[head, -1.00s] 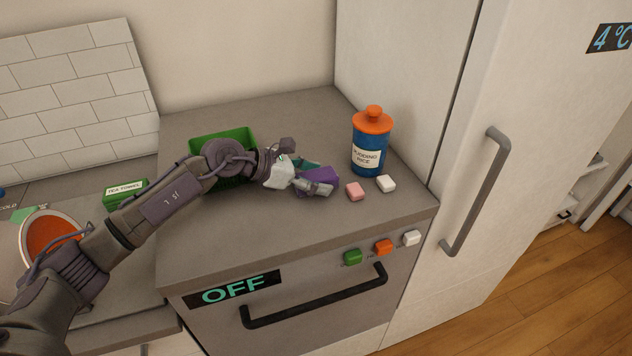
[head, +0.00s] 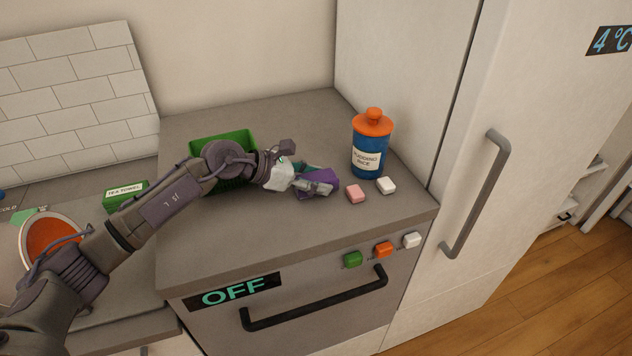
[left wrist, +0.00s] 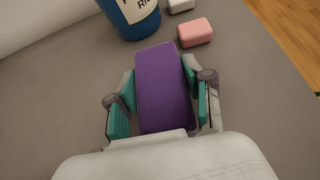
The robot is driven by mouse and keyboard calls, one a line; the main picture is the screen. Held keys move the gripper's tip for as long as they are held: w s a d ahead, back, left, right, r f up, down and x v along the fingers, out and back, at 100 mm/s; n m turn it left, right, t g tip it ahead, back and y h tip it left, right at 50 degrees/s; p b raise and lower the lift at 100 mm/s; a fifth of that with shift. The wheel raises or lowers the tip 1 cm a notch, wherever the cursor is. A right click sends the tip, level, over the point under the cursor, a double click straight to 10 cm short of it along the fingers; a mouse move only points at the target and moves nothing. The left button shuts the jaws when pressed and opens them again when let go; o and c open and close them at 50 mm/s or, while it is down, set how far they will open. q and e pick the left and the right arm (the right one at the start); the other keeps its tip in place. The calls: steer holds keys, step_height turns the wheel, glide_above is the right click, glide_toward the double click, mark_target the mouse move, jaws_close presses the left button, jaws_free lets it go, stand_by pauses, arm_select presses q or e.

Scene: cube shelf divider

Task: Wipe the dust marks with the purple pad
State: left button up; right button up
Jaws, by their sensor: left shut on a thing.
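The purple pad (head: 318,182) is on or just above the grey counter top, in front of the blue jar. It also fills the middle of the left wrist view (left wrist: 164,90). My left gripper (head: 316,186) is shut on it, with one teal-padded finger on each side. Whether the pad touches the counter I cannot tell. No dust marks show clearly; any under the pad or arm are hidden. My right gripper is not in view.
A blue pudding rice jar (head: 367,145) with an orange lid stands behind the pad. A pink block (head: 355,193) and a white block (head: 386,185) lie to its right. A green container (head: 222,143) stands behind my arm. The counter's front is clear.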

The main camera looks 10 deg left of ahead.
mark_target(316, 177)
arm_select(q)
steer(key=shift+r+p, duration=1.1)
steer(key=shift+r, duration=0.9)
steer(key=shift+r+p, duration=0.5)
steer(key=shift+r, duration=0.55)
steer(key=shift+s+d+f, duration=0.15)
steer(key=shift+s, duration=0.1)
steer(key=shift+m+g+h, duration=0.3)
steer(key=shift+m+g, duration=0.1)
steer(key=shift+g, duration=0.1)
steer(key=s, duration=0.3)
steer(key=s+d+f+b, duration=0.1)
steer(key=s, duration=0.4)
steer(key=shift+s+d+f, duration=0.2)
steer(key=shift+s+d, duration=0.05)
steer(key=shift+s, duration=0.1)
steer(key=shift+n+t+y, duration=0.4)
steer(key=shift+n+t, duration=0.3)
steer(key=s+a, duration=0.2)
steer(key=s, duration=0.1)
steer(key=s+a+f+b, duration=0.1)
steer(key=s+a, duration=0.1)
steer(key=s, duration=0.2)
steer(key=s+a+f, duration=0.1)
steer(key=s+a, duration=0.1)
steer(key=s, duration=0.1)
steer(key=shift+s+a+f, duration=0.15)
steer(key=shift+s+a, duration=0.05)
steer(key=shift+a, duration=0.1)
